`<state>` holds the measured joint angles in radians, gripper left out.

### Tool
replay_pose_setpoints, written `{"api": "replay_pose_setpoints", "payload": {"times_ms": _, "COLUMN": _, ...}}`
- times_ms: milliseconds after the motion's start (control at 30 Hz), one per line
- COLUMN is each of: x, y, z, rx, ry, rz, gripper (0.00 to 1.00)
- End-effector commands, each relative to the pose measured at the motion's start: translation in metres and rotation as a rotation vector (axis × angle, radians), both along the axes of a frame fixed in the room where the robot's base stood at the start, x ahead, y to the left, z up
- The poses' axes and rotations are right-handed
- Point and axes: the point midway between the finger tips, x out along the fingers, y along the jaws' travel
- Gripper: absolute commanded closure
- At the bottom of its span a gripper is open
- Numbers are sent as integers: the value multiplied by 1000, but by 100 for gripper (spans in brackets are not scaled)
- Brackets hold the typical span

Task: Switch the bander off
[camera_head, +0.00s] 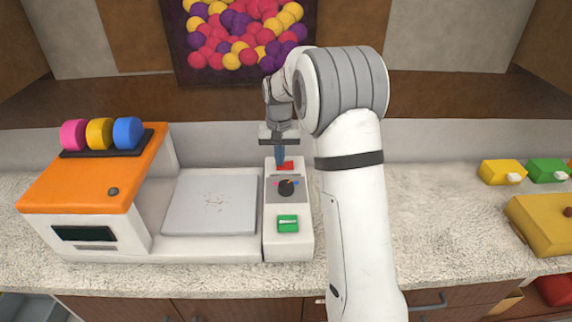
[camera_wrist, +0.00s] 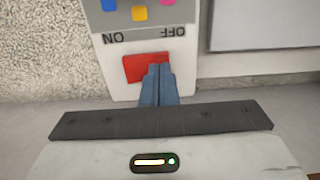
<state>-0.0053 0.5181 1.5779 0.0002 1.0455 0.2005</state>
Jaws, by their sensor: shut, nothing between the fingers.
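The bander (camera_head: 90,195) stands on the counter, with an orange housing at its left, a pale grey plate and a white control column (camera_head: 288,245) at its right. Its red rocker switch (camera_head: 287,165) is at the column's far end. In the wrist view the red switch (camera_wrist: 133,68) lies beside upside-down ON and OFF labels, its OFF side at the right. My gripper (camera_head: 281,162) is shut and empty, pointing down. In the wrist view its fingertips (camera_wrist: 157,69) cover the OFF side of the switch. I cannot tell whether they touch it.
Pink, yellow and blue rolls (camera_head: 100,133) stand on the housing. Yellow (camera_head: 500,172) and green (camera_head: 547,170) boxes lie at the right. The counter between is clear.

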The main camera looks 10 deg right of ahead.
Motion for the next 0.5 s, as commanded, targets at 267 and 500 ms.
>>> {"api": "replay_pose_setpoints", "payload": {"times_ms": 267, "x": 0, "y": 0, "z": 9, "rx": 0, "ry": 0, "rz": 0, "gripper": 100}}
{"api": "replay_pose_setpoints", "payload": {"times_ms": 500, "x": 0, "y": 0, "z": 29, "rx": 0, "ry": -1, "rz": 0, "gripper": 100}}
